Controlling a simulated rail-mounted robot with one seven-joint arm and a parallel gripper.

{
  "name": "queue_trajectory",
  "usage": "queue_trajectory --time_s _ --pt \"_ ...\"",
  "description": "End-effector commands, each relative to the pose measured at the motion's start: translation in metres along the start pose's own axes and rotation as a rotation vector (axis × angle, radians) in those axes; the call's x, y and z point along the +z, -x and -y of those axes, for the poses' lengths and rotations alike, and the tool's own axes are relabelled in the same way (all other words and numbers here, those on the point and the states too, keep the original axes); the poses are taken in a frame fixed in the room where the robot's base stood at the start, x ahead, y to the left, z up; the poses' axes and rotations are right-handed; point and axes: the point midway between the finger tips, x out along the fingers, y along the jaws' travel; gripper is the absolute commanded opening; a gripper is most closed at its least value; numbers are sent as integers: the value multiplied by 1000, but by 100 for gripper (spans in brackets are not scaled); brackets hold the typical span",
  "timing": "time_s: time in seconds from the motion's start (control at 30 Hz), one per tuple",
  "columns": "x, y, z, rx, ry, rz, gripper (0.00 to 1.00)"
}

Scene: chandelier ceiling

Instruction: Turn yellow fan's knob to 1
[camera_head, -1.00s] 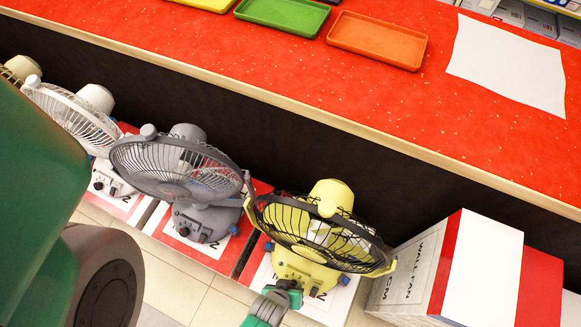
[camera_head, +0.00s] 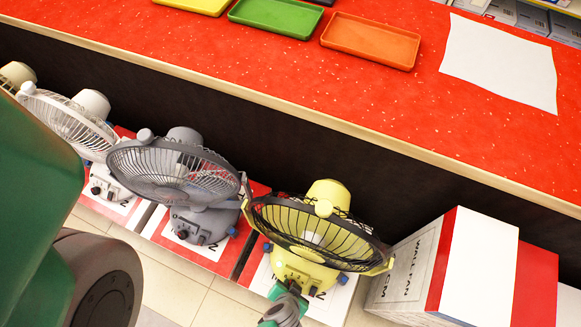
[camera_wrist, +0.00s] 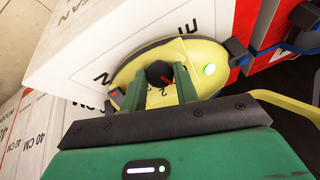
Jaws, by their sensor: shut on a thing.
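The yellow fan (camera_head: 328,193) has a black cage and a yellow base; in the head view it stands on a white and red box. In the wrist view its yellow base (camera_wrist: 205,58) fills the middle, with a round black knob (camera_wrist: 158,71) carrying a small red mark. My gripper (camera_wrist: 162,76) has its two green fingers on either side of the knob, shut on it. A digit that looks like 2 shows between the fingers; other markings are hidden. In the head view my gripper (camera_head: 287,290) is at the front of the base.
A grey fan (camera_head: 178,172) and a white fan (camera_head: 68,118) stand to the left. A wall fan box (camera_head: 480,265) stands close on the right. Behind runs a red counter (camera_head: 270,62) with trays.

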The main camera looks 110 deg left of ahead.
Motion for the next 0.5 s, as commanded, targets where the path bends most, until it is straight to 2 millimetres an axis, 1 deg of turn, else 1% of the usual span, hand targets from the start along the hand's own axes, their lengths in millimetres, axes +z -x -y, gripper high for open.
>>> queue_trajectory --time_s 0.2,0.5 --pt "-1 0 -1 -24 -81 -2 7" --pt "0 0 -1 -35 -116 -1 7"
